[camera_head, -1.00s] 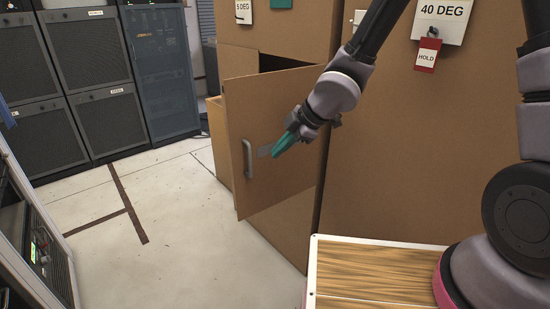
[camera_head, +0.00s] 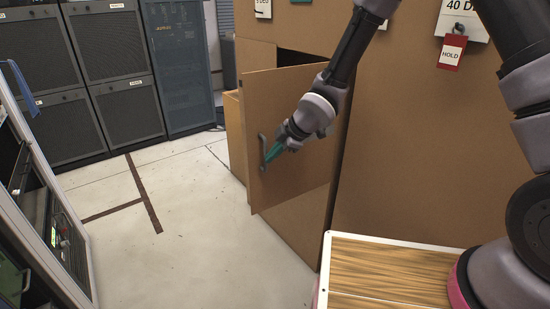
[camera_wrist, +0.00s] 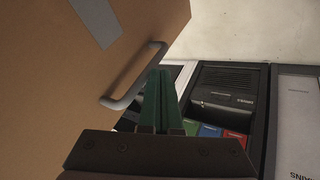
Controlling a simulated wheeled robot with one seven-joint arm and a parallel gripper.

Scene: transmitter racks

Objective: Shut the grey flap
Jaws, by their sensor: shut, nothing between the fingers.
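The flap (camera_head: 292,188) is a tan-brown door panel on the tall brown cabinet, and it stands partly open with a dark gap above it. It has a grey bar handle (camera_head: 262,148) near its free edge. In the wrist view the flap (camera_wrist: 50,75) fills the upper left, with a grey patch (camera_wrist: 97,20) and the handle (camera_wrist: 138,80). My gripper (camera_head: 267,162), with green fingers, is shut and empty in front of the flap, close beside the handle. In the wrist view its fingertips (camera_wrist: 160,73) are just right of the handle; I cannot tell whether they touch it.
The brown cabinet (camera_head: 405,150) continues to the right, with a red HOLD tag (camera_head: 452,54). A wood-topped, white-edged surface (camera_head: 390,265) is at lower right. Dark racks (camera_head: 110,60) line the back, and another rack (camera_head: 40,215) stands at left. The pale floor (camera_head: 190,240) between is clear.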

